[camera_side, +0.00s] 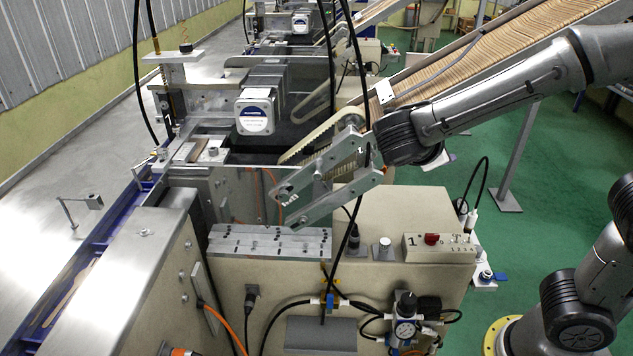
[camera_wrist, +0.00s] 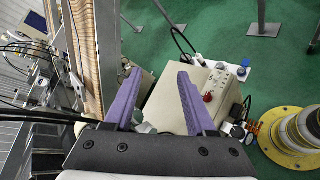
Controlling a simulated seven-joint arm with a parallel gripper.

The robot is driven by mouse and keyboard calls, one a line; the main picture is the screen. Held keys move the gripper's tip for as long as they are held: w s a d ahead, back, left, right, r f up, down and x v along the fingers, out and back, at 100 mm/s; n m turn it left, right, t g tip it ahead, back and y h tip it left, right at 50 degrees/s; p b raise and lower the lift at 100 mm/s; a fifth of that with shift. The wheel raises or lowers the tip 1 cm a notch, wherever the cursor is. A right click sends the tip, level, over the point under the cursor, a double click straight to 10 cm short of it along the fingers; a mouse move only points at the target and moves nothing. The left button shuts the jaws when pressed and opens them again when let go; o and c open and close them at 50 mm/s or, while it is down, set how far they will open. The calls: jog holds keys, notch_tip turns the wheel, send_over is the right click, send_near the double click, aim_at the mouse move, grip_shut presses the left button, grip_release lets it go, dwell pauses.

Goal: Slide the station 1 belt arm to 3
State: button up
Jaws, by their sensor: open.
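The station 1 control box (camera_side: 440,248) is a beige panel marked "1", right of centre in the side view. It carries a red knob (camera_side: 432,239) and, to its right, a small scale with numbers; the belt arm's slider cannot be made out clearly there. In the wrist view the red knob (camera_wrist: 208,97) shows on the beige cabinet, right of the fingers. My gripper (camera_side: 288,207) is open and empty, left of the control box and above a slotted metal block. Its two purple fingers (camera_wrist: 158,75) stand apart in the wrist view, touching nothing visible.
The slotted metal block (camera_side: 270,242) lies below my gripper. A sloping stick conveyor (camera_side: 500,50) rises behind my arm. A motor unit (camera_side: 255,112) stands behind, and black cables (camera_side: 345,250) hang near my gripper. A pressure gauge (camera_side: 405,330) is on the cabinet front.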

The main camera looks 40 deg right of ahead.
jog(key=w+a+f+n+t+h, duration=0.2)
jog(key=w+a+n+t, duration=0.15)
jog(key=w+a, duration=0.35)
jog(key=n+t+y, duration=0.2)
jog(key=n+t, duration=0.5)
jog(key=n, duration=0.2)
send_near(317, 178)
jog(key=x, duration=0.8)
jog(key=shift+w+d, duration=0.15)
grip_shut()
